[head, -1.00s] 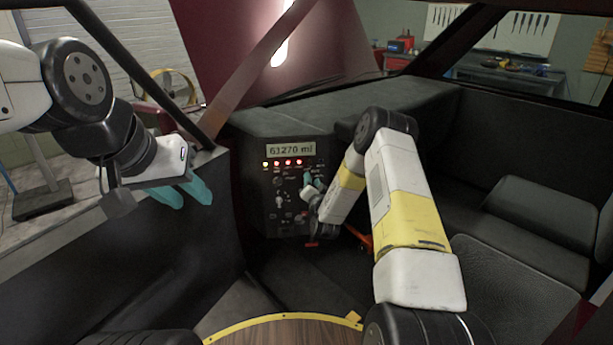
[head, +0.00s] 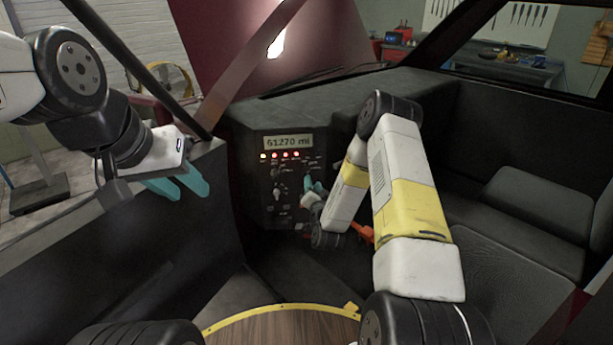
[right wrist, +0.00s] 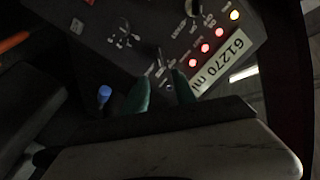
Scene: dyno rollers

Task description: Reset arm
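The dark control panel (head: 283,190) has a display reading 61270 mi, a row of small lit lights, and several switches and knobs. My right gripper (head: 313,187) is close to the panel's right side, partly hidden by its own wrist. In the right wrist view, the right gripper's (right wrist: 161,76) two teal fingers stand apart, with a small panel lever (right wrist: 159,55) just beyond the gap. I cannot tell whether they touch the panel. Nothing shows held. My left gripper (head: 192,194) is open and empty, its teal fingers apart, left of the panel.
The dashboard (head: 340,98) runs above and behind the panel. Dark seats (head: 535,215) fill the right side. A door frame (head: 205,165) lies close by my left gripper. An orange part (head: 362,232) shows beside my right arm. A blue-tipped knob (right wrist: 104,93) sits near the right fingers.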

